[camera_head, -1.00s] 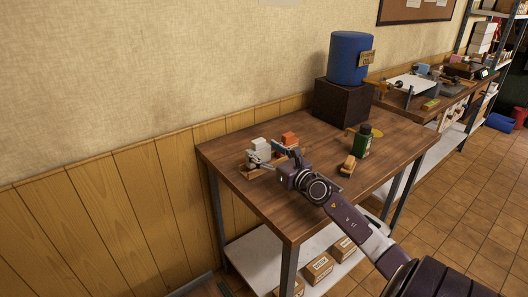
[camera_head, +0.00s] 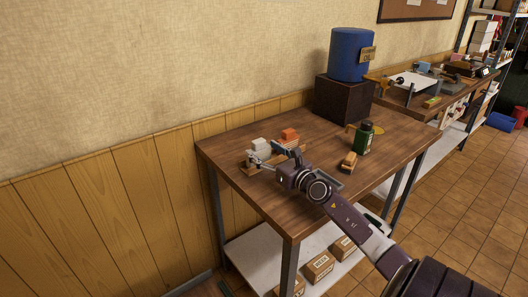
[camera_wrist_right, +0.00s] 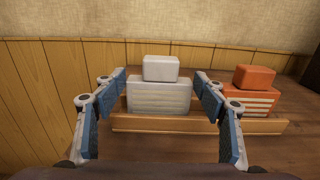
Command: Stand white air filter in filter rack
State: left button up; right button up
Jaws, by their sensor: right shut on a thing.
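The white air filter (camera_wrist_right: 158,97) is upright between the fingers of my right gripper (camera_wrist_right: 165,103) in the right wrist view. It is a pleated block with a paler block on top. My right gripper (camera_head: 274,156) is shut on its sides. The filter also shows in the head view (camera_head: 261,145). The wooden filter rack (camera_wrist_right: 200,126) runs in front of the filter's lower edge. Whether the filter's bottom rests in the rack is hidden. An orange filter (camera_wrist_right: 250,100) stands upright to the right, behind the rack's front rail. My left gripper is out of view.
A dark green bottle (camera_head: 363,140) and a wooden brush-like block (camera_head: 347,162) are to the right on the table (camera_head: 225,150). A blue drum (camera_head: 350,56) stands on a dark box at the back.

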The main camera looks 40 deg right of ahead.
jog(key=shift+f, duration=0.25)
jog(key=o, duration=1.3)
jog(key=shift+c, duration=0.2)
jog(key=s, duration=0.4)
jog(key=s+a, duration=0.1)
jog(key=s, duration=0.7)
jog(key=shift+a, duration=0.15)
